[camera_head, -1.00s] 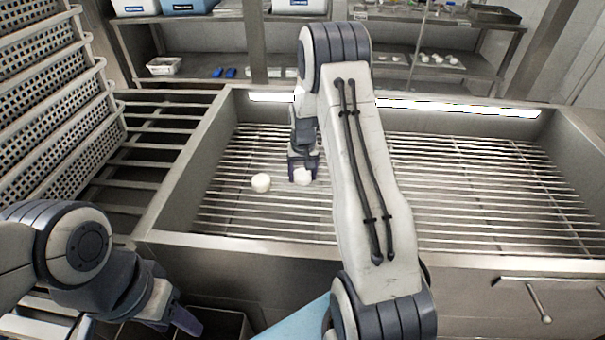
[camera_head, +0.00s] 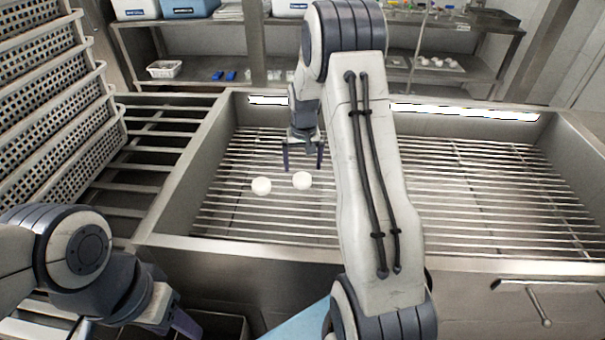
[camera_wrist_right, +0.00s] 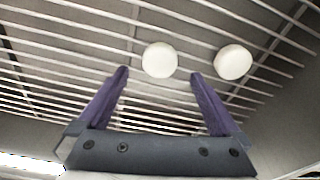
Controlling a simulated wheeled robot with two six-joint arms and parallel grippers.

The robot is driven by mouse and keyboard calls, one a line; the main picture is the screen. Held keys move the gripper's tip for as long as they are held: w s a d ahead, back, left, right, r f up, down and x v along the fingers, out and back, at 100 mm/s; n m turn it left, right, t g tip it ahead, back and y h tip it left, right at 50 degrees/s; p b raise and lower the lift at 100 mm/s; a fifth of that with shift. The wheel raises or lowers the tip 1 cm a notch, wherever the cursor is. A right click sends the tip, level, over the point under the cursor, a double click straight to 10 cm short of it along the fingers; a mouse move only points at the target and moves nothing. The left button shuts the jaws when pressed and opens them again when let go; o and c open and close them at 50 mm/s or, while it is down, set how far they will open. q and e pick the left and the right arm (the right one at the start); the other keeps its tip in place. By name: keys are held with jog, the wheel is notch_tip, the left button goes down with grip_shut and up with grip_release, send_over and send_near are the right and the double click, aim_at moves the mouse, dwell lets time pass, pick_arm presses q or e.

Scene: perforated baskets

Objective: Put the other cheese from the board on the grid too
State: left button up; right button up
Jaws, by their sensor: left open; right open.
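Two round white cheeses lie side by side on the metal grid (camera_head: 460,190) of the sink. The left cheese (camera_head: 261,186) and the right cheese (camera_head: 302,180) are a short gap apart; both also show in the right wrist view, one cheese (camera_wrist_right: 160,60) beyond and between my fingertips and the other cheese (camera_wrist_right: 233,62) to the right. My right gripper (camera_head: 304,168) is open and empty, just above and behind the right cheese. My left gripper (camera_head: 188,325) is low at the left, outside the sink's front edge. The board is not clearly visible.
Stacked perforated baskets (camera_head: 50,110) stand at the left beside a slatted rack (camera_head: 160,140). The sink's walls and front rim (camera_head: 240,248) surround the grid. The grid's right part is free. A light blue surface (camera_head: 300,322) shows at the bottom, partly behind my right arm.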

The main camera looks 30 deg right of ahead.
aim_at(302, 182)
notch_tip(302, 182, up, 6)
jog(key=s+a+r+n, duration=0.2)
jog(key=s+a+r, duration=0.1)
jog(key=a, duration=0.7)
jog(key=s+a+r+n, duration=0.1)
jog(key=s+a+n, duration=0.1)
jog(key=s+a, duration=0.3)
jog(key=s+a+r+n+y, duration=0.1)
jog(key=s+a+n, duration=0.1)
jog(key=s+a, duration=0.3)
jog(key=s+a+r+n, duration=0.2)
jog(key=s+a, duration=0.3)
jog(key=a, duration=0.3)
jog(key=shift+s+n+g, duration=0.15)
jog(key=shift+n+g, duration=0.15)
jog(key=s+a+n, duration=0.2)
jog(key=s+n, duration=0.2)
jog(key=s, duration=0.9)
jog(key=shift+a+f+g+y, duration=0.3)
